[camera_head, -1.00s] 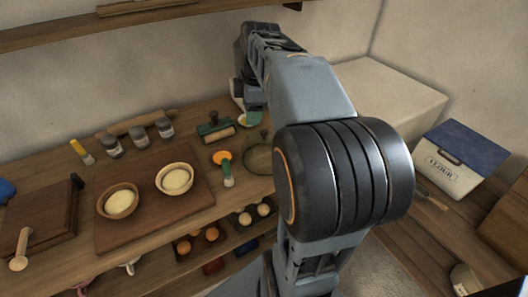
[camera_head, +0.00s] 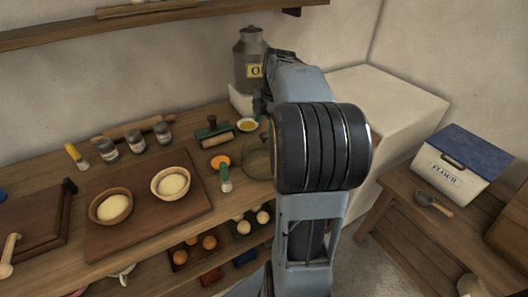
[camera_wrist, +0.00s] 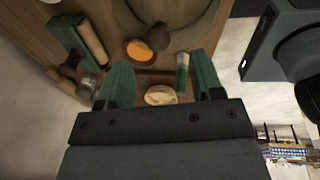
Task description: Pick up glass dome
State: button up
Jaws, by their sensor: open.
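The glass dome (camera_head: 256,160) is a clear, low cover on the wooden counter in the head view, partly hidden behind my arm. In the wrist view its round glass outline (camera_wrist: 185,38) lies at the top, cut off by the frame, with a dark brown ball knob (camera_wrist: 158,37) in front. My gripper (camera_wrist: 161,65) is open, with two green fingers spread apart and nothing held between them. The dome lies beyond the fingertips, and I see no contact. In the head view my gripper is mostly hidden behind my arm.
A metal can (camera_head: 249,60) stands behind. Two dough bowls sit on a board (camera_head: 140,228) at left.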

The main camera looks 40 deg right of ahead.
aim_at(265, 133)
jog(key=shift+w+f, duration=0.15)
jog(key=shift+f, duration=0.75)
jog(key=shift+w+f, duration=0.2)
jog(key=shift+f, duration=0.7)
jog(key=shift+w+f, duration=0.15)
jog(key=shift+f, duration=0.75)
grip_shut()
jog(key=shift+r, duration=0.1)
